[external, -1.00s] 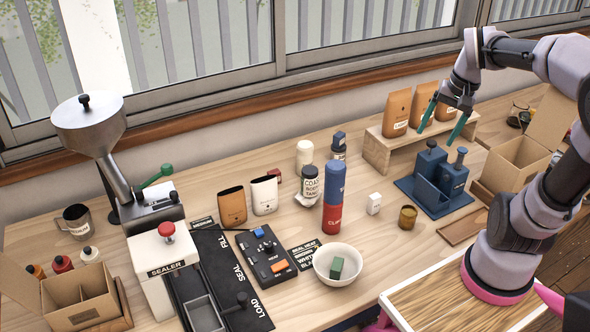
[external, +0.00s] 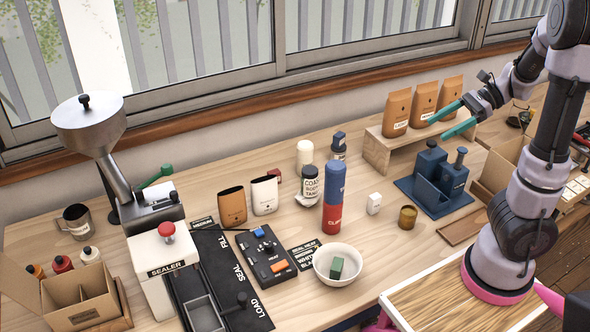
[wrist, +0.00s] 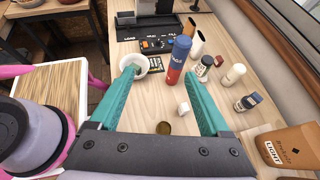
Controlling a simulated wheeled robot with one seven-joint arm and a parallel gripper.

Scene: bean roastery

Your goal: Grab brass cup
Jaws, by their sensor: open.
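The brass cup (external: 407,217) stands upright on the wooden workbench, right of a small white block (external: 374,203) and in front of the blue tamper station. In the wrist view the cup (wrist: 163,128) shows between my fingers, low in the picture and partly cut off by the gripper body. My gripper (external: 452,119) is open and empty. It is in the air above the blue station, up and to the right of the cup, with its teal fingers pointing left. The fingers also show in the wrist view (wrist: 166,88), spread wide.
A blue station (external: 437,183) with upright handles stands behind the cup. A wooden riser (external: 391,153) holds several coffee bags. A red and blue cylinder (external: 333,197) and a white bowl (external: 338,251) holding a green block stand to the left. Bare bench lies around the cup.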

